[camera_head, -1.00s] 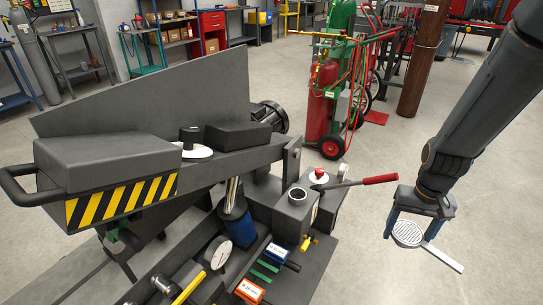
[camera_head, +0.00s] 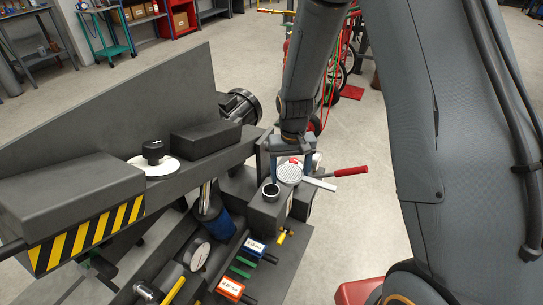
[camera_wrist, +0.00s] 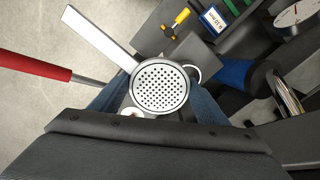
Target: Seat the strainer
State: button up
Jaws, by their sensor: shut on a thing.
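The strainer (camera_head: 289,175) is a round perforated white disc with a flat handle. My gripper (camera_head: 291,165) is shut on it and holds it in the air, close to the grey block with the round filler neck (camera_head: 270,191). In the wrist view the strainer (camera_wrist: 160,88) sits between the blue fingers, its flat handle pointing up and left. The filler neck (camera_wrist: 192,73) shows there as a ring partly hidden behind the strainer's right edge. The strainer is beside the neck in the picture, not in it.
A red-handled lever (camera_head: 350,171) sticks out to the right behind the strainer. A striped grey machine (camera_head: 95,228) fills the left. A blue cylinder (camera_head: 215,222), a dial gauge (camera_head: 196,256) and labelled blocks (camera_head: 230,288) lie nearby. Open floor lies right of the bench.

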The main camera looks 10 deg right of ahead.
jog(key=a+r+p, duration=0.3)
jog(key=a+p, duration=0.2)
jog(key=shift+w+a+r, duration=0.2)
jog(key=shift+w+a, duration=0.1)
jog(key=shift+a, duration=0.1)
jog(key=shift+s+p, duration=0.1)
jog(key=shift+p, duration=0.25)
jog(key=shift+f+b, duration=1.6)
jog(key=shift+f, duration=1.35)
jog(key=shift+f+b, duration=0.8)
jog(key=shift+f, duration=1.15)
jog(key=o, duration=1.2)
